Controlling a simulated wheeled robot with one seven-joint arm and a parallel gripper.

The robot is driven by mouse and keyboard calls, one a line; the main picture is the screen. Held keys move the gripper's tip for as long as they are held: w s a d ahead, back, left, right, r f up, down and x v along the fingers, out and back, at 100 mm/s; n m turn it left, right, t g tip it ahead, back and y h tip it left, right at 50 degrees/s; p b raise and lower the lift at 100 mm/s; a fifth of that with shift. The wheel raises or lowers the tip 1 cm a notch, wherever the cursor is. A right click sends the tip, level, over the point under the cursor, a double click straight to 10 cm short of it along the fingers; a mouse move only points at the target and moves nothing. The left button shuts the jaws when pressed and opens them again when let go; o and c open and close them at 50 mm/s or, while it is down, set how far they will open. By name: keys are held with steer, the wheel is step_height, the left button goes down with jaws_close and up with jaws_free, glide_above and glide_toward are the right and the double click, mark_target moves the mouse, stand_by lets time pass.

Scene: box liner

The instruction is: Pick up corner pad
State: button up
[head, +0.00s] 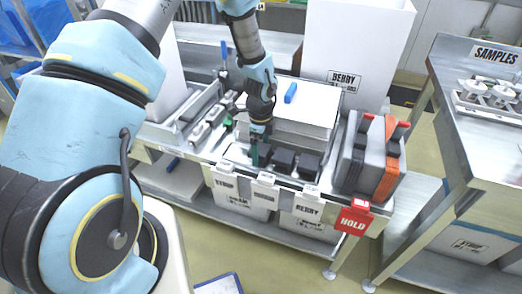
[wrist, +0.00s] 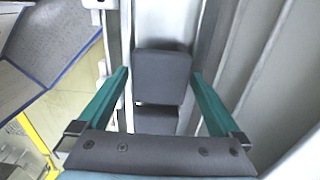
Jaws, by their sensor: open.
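Several dark grey corner pads sit in a row in a tray on the bench in the head view, among them a middle pad (head: 284,159) and a right pad (head: 308,166). My gripper (head: 257,153) is at the left end of this row, pointing down. In the wrist view my gripper (wrist: 160,74) is open, its two green fingers spread to either side of a dark grey pad (wrist: 162,78). Gaps show between the pad and both fingers. A second dark block (wrist: 156,121) shows just below that pad. The head view hides most of the left-end pad behind my gripper.
A white stack (head: 305,110) with a blue item (head: 290,92) on top stands behind the row. Grey and orange upright pieces (head: 371,155) stand to the right. A red HOLD sign (head: 355,217) hangs at the front edge. A white BERRY box (head: 358,40) rises behind.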

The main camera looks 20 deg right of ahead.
steer(key=shift+c, duration=0.4)
steer(key=c, duration=1.1)
steer(key=shift+c, duration=0.2)
steer(key=shift+r, duration=0.1)
